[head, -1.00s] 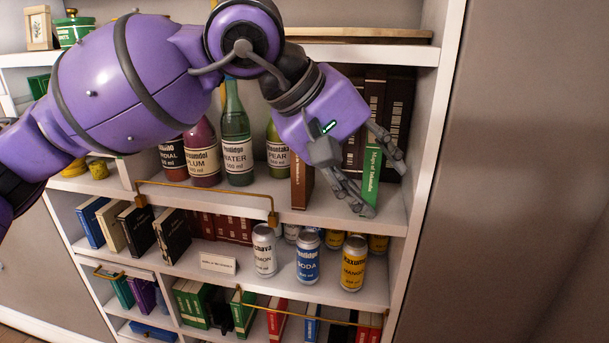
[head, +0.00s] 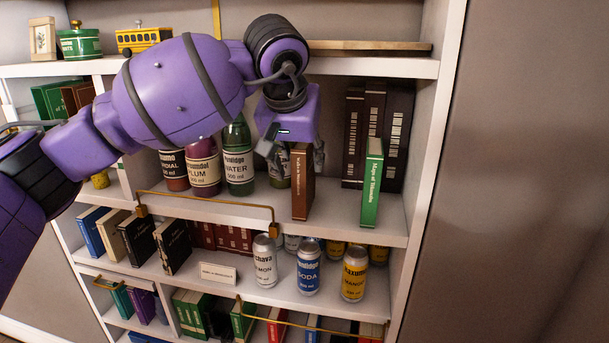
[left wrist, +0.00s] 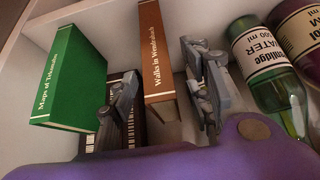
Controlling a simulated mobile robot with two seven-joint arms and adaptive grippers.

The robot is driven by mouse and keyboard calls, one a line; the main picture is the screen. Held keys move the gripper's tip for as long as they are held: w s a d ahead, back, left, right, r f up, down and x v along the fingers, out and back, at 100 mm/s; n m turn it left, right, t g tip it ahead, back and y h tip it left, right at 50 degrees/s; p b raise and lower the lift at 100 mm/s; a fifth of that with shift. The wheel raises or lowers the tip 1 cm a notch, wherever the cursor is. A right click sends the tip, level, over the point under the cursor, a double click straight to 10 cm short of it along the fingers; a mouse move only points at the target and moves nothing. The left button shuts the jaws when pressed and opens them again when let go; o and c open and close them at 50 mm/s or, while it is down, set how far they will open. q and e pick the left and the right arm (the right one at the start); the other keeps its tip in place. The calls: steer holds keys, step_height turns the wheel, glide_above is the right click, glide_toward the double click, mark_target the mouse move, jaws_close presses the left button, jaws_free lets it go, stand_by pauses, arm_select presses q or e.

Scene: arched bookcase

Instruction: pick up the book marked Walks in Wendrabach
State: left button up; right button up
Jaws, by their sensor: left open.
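The brown book marked Walks in Wendrabach (head: 302,185) stands upright on the shelf, spine outward; its title reads clearly in the left wrist view (left wrist: 157,55). My left gripper (head: 297,160) is open at the book's upper part. In the left wrist view my left gripper (left wrist: 163,95) has one finger on each side of the brown book, with gaps showing between fingers and covers. Whether the fingers touch it cannot be seen. My right gripper is not in view.
A green book, Maps of Teknautos (head: 372,183), stands to the right; it is close to one finger in the left wrist view. Dark books (head: 397,135) stand behind. Bottles (head: 238,165) stand to the left. Cans (head: 308,268) fill the shelf below.

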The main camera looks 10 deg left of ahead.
arm_select(q)
steer(key=shift+w, duration=0.8)
steer(key=x, duration=0.5)
steer(key=shift+w, duration=0.15)
jaws_close()
